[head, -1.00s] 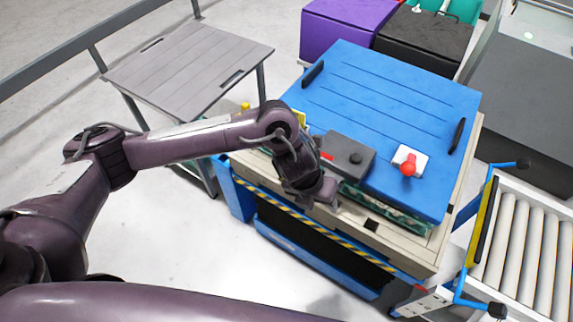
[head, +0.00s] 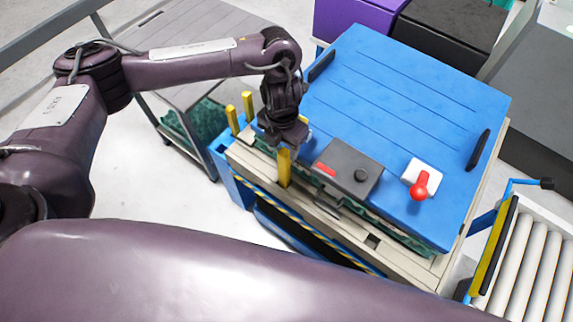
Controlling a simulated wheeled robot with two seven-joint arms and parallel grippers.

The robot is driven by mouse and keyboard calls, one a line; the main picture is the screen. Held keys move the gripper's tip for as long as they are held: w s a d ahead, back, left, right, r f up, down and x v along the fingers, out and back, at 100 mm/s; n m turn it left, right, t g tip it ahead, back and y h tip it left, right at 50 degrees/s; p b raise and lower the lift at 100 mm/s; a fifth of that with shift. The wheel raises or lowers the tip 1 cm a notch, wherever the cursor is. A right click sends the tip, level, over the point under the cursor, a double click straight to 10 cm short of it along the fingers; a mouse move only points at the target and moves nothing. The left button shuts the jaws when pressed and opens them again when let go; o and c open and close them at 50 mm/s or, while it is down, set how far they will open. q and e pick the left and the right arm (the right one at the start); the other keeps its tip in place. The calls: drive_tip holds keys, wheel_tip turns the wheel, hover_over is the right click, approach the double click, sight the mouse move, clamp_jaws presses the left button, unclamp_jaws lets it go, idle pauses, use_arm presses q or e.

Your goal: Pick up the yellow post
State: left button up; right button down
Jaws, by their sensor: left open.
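A yellow post (head: 284,168) stands upright at the near left part of the beige frame around the blue-topped cart. Two more yellow posts, one at the corner (head: 232,120) and one behind it (head: 247,106), stand to the left. My left gripper (head: 284,148) points down right at the top of the nearest post and is open. The gripper overlaps the post's top in the picture, and I cannot tell whether they touch. The fingertips are small and dark. My right gripper is out of view.
A dark grey box (head: 345,165) with a red mark and a white block with a red knob (head: 421,184) sit on the blue lid (head: 400,100). A grey table (head: 195,25) stands at the back left, a roller conveyor (head: 525,250) at the right.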

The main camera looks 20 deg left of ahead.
sight(284, 152)
use_arm(q)
drive_tip(key=f, duration=0.2)
drive_tip(key=shift+s+d+f, duration=0.1)
drive_tip(key=shift+s+f, duration=0.1)
drive_tip(key=shift+f, duration=0.1)
drive_tip(key=f, duration=0.1)
drive_tip(key=f+p, duration=0.1)
drive_tip(key=f, duration=0.1)
drive_tip(key=shift+w+f, duration=0.2)
drive_tip(key=shift+w, duration=0.15)
drive_tip(key=shift+f, duration=0.35)
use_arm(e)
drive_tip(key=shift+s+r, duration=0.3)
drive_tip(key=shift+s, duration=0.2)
use_arm(q)
drive_tip(key=c, duration=0.5)
clamp_jaws()
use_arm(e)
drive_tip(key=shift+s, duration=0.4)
